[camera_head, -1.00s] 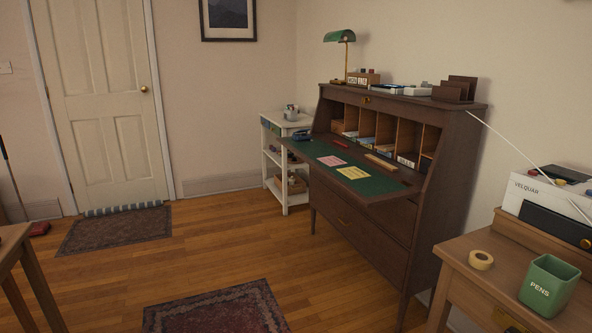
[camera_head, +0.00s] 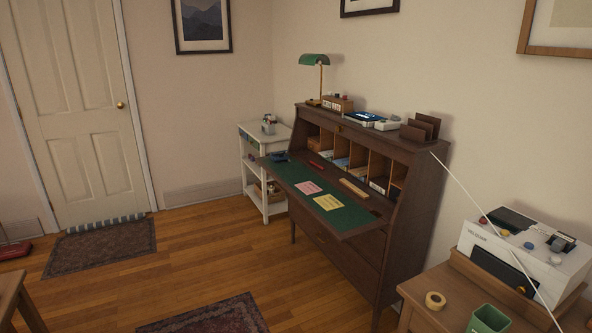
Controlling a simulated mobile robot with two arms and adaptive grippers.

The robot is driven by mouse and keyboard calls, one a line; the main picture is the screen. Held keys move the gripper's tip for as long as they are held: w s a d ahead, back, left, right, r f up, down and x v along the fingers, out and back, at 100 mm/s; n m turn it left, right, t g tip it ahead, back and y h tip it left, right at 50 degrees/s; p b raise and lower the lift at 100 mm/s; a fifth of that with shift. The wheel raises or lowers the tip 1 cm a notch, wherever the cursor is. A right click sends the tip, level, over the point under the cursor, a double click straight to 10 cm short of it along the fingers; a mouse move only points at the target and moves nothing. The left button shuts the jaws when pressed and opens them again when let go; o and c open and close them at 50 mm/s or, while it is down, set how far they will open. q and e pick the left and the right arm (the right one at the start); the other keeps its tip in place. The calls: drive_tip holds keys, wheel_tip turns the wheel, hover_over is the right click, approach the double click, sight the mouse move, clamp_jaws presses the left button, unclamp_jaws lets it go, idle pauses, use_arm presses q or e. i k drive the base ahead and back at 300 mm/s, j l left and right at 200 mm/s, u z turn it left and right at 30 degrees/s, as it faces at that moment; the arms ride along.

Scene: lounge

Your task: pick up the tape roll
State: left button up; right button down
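The cup is cut off by the lower edge of the picture. Neither of my grippers shows in the head view.
A dark wooden writing desk (camera_head: 350,262) with a green fold-out top stands left of the side table. A white printer-like machine (camera_head: 520,254) sits behind the tape roll, with a thin white cable (camera_head: 478,205) nearby. Open wooden floor (camera_head: 190,265) lies at the left, with two rugs.

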sight(434, 301)
drive_tip(key=z, duration=0.8)
